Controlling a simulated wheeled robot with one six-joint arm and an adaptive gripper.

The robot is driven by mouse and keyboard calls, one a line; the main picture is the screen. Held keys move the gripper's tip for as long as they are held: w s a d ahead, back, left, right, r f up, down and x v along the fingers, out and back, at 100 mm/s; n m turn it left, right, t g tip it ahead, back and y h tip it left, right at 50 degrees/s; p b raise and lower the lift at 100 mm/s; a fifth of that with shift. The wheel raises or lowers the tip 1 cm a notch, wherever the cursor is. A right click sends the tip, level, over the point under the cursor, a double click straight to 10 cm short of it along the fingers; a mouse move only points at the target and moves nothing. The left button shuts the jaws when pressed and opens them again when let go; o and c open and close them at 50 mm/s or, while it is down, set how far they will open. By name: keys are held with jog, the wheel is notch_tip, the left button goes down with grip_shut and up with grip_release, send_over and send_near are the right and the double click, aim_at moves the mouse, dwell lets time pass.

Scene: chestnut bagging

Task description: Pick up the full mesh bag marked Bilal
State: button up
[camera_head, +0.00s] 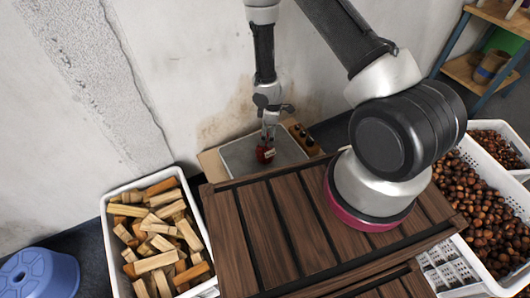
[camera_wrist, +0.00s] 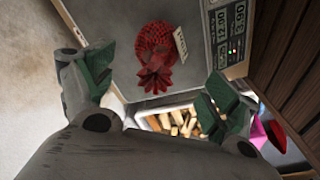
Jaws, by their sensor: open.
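A red mesh bag (camera_head: 265,154) sits on the metal plate of a scale (camera_head: 240,157) by the wall. In the wrist view the bag (camera_wrist: 158,42) looks full and round, with a gathered, flared neck towards my gripper. A pale tag (camera_wrist: 181,44) hangs at its side; its writing is too small to read surely. My gripper (camera_wrist: 156,82) is open and empty, its green-padded fingers on either side of the bag's neck in the picture and apart from it. In the head view my gripper (camera_head: 271,112) is just above the bag.
The scale's display (camera_wrist: 229,32) is right of the bag. A dark slatted wooden top (camera_head: 285,225) lies in front. A white crate (camera_head: 107,232) of wood blocks stands left, a blue stool (camera_head: 38,270) beyond it. Crates of chestnuts (camera_head: 478,205) and a shelf (camera_head: 498,14) are at right.

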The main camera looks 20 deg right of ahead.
aim_at(265, 148)
jog(key=shift+w+a+f, duration=0.15)
jog(key=shift+a+f, duration=0.1)
jog(key=shift+f, duration=0.15)
jog(key=f, duration=0.4)
jog(key=a+f, duration=0.1)
jog(key=f, duration=0.2)
jog(key=shift+w, duration=0.3)
jog(key=shift+r, duration=0.1)
jog(key=c, duration=1.8)
